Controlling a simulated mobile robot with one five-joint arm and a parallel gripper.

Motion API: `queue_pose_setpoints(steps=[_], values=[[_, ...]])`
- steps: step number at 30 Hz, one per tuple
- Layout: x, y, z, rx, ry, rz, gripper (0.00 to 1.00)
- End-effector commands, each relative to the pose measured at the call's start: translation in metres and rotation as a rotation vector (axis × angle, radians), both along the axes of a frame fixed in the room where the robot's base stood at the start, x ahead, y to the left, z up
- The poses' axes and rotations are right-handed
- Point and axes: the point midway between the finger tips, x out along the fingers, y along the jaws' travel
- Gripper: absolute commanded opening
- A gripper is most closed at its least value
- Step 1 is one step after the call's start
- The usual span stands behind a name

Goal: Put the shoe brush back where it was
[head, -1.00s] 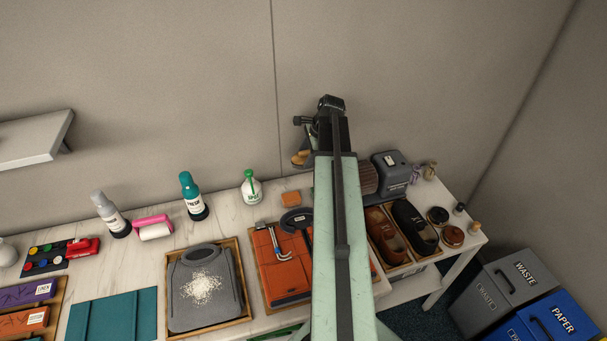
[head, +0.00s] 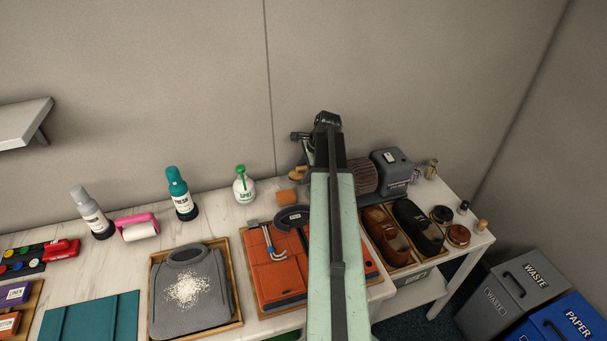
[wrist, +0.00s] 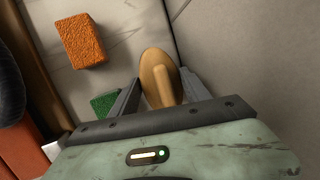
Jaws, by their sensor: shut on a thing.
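The shoe brush (wrist: 158,78), with a tan wooden oval back and a raised grip, is held between the fingers of my gripper (wrist: 160,92) in the wrist view. In the head view the tan brush (head: 296,174) shows just left of my arm, near the back wall. My arm hides most of the gripper there. I cannot tell from these views how high the brush is above the table. An orange block (wrist: 82,40) lies on the table near the gripper, and it also shows in the head view (head: 286,196).
A green piece (wrist: 104,102) lies beside the left finger. A SPOT bottle (head: 244,187) stands left of the arm. The wall (wrist: 240,45) is close.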

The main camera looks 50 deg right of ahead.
Motion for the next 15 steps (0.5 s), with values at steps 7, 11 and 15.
queue_pose_setpoints(steps=[7, 11, 15], values=[[-0.0005, -0.0003, -0.002, 0.0, 0.0, -0.001, 0.65], [-0.0007, -0.0005, -0.002, 0.0, 0.0, -0.001, 0.65], [-0.0009, -0.0008, -0.0017, 0.001, 0.0, -0.002, 0.65]])
